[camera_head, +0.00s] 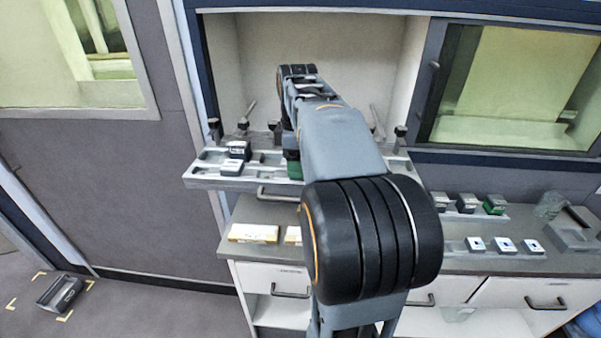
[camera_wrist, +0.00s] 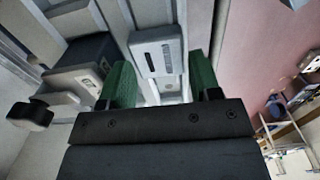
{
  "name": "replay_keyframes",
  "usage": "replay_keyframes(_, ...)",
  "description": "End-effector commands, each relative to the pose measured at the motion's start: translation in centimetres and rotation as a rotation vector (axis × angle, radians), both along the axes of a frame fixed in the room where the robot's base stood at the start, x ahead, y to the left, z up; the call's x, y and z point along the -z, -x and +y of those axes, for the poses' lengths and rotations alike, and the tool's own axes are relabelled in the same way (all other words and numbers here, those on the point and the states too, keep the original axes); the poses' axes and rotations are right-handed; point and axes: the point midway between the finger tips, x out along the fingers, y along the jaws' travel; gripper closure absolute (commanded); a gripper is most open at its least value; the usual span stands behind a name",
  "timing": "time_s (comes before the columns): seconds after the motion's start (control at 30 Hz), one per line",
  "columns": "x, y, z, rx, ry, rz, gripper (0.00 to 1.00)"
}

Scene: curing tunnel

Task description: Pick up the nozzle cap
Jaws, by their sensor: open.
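My gripper (camera_wrist: 162,80) is open, with green fingers spread apart in the wrist view. A dark block with a pale label (camera_wrist: 88,68) sits left of the fingers. In the head view my arm hides most of the gripper, over the grey fixture tray (camera_head: 203,183). A dark block (camera_head: 239,150) and a pale block (camera_head: 232,168) stand on the tray's left part.
Upright clamps (camera_head: 215,130) line the tray's back edge. Yellow-and-white boxes (camera_head: 253,233) lie on the counter below. Several dark and green-fronted blocks (camera_head: 494,204) and small white blocks (camera_head: 504,245) stand at right.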

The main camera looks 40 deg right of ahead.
Motion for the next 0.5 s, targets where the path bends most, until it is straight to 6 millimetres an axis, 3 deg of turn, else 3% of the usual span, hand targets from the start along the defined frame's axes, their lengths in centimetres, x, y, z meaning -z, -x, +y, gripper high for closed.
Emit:
replay_keyframes(0.13,1.11,0.03,0.01,0.000,0.001,-0.001,0.43)
replay_keyframes(0.4,1.31,0.01,0.01,0.000,0.001,-0.001,0.43)
replay_keyframes(0.5,1.30,0.01,0.01,0.000,0.001,-0.001,0.52)
